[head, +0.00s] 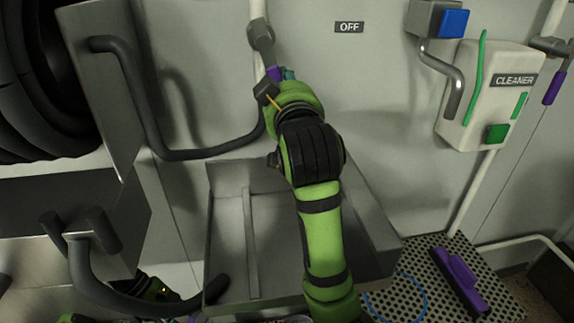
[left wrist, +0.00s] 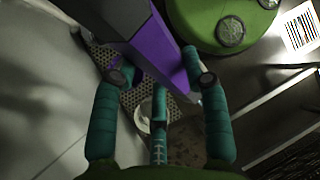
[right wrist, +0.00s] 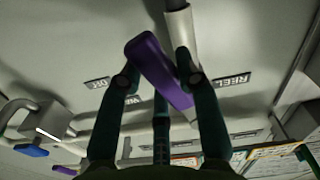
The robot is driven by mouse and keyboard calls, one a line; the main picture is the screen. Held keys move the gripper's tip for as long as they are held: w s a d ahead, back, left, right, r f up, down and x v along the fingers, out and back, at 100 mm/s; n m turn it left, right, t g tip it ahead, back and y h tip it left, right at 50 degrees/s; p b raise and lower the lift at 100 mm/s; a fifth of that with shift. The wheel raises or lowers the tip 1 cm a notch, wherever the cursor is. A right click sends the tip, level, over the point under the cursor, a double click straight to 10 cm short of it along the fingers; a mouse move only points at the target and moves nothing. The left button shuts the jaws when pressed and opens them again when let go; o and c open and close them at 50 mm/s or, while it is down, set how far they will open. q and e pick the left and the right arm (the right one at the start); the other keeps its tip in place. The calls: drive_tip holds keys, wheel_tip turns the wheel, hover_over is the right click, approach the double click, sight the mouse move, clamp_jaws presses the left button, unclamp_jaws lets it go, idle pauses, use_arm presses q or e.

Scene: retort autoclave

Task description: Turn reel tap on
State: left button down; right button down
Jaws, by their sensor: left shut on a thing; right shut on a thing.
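The reel tap's purple handle (right wrist: 150,58) is between the teal fingers of my right gripper (right wrist: 160,76), which is shut on it. The handle lies oblique to the white pipe (right wrist: 180,30), beside a REEL label (right wrist: 234,79). In the head view only a little of the purple handle (head: 274,74) shows above my right gripper (head: 283,76), with the wall pipe above. My left gripper (left wrist: 158,68) is shut on a purple-and-grey object (left wrist: 172,55), above a perforated surface. The left fingertips cannot be made out in the head view.
An OFF label (head: 349,27) is right of the tap. A CLEANER dispenser (head: 485,100) hangs at right. A metal basin (head: 228,170) lies beneath my right arm. A curved dark handle bar (head: 150,110) is at left. A purple tool (head: 460,279) rests on the perforated surface (head: 408,262).

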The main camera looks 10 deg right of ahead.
drive_tip(key=shift+a, duration=0.1)
idle(0.4)
drive_tip(key=c, duration=0.8)
unclamp_jaws()
drive_tip(key=shift+c, duration=0.2)
wheel_tip(320, 180, up, 10)
drive_tip(key=shift+w+r, duration=0.1)
drive_tip(key=shift+a, duration=0.15)
drive_tip(key=s, duration=1.4)
drive_tip(key=shift+a, duration=0.25)
